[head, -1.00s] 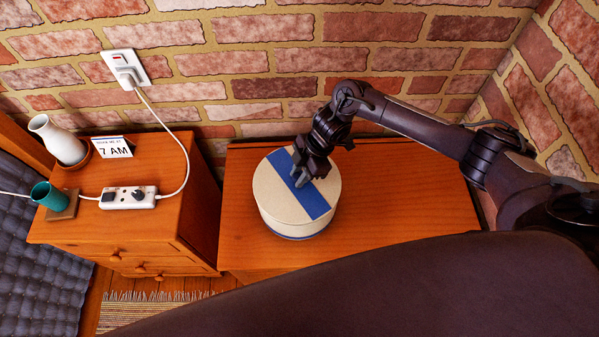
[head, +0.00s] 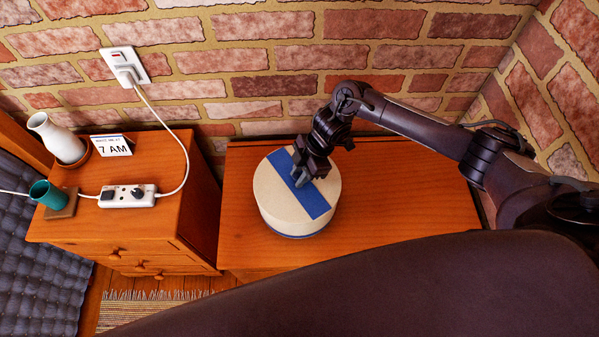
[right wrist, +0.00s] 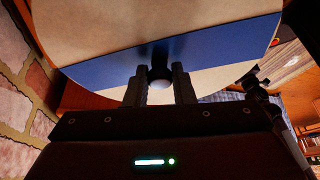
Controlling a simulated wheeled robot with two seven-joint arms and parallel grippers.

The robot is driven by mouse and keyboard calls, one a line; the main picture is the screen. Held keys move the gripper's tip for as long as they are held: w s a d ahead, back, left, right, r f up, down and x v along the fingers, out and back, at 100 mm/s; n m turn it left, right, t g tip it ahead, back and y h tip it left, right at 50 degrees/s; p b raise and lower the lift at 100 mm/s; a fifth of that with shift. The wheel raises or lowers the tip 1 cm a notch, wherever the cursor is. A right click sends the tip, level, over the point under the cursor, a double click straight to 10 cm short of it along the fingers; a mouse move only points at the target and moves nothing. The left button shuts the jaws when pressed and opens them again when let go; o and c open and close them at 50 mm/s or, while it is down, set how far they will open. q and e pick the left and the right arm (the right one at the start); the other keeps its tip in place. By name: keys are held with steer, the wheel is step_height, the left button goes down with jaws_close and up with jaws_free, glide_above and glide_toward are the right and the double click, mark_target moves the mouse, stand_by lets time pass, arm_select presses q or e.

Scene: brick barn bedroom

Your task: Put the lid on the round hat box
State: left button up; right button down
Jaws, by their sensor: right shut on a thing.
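The round lid (head: 270,190), cream with a broad blue stripe, sits over the round hat box (head: 284,226) on the wooden cabinet top. The box's cream side and blue lower edge show below the lid; I cannot tell whether the lid is fully seated. My right gripper (head: 304,182) points down at the middle of the lid. My left gripper is not in view.
The cabinet top (head: 410,205) is clear right of the box. At left, a nightstand (head: 150,225) holds a white vase (head: 56,138), teal cup (head: 47,195), card (head: 113,146) and power strip (head: 128,196) with a cable. A brick wall (head: 250,55) stands close behind.

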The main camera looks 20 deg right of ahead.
stand_by(0.7)
steer(key=c, duration=1.1)
jaws_free()
steer(key=shift+c, duration=0.2)
steer(key=shift+f, duration=0.1)
steer(key=v, duration=0.8)
steer(key=shift+f, duration=0.1)
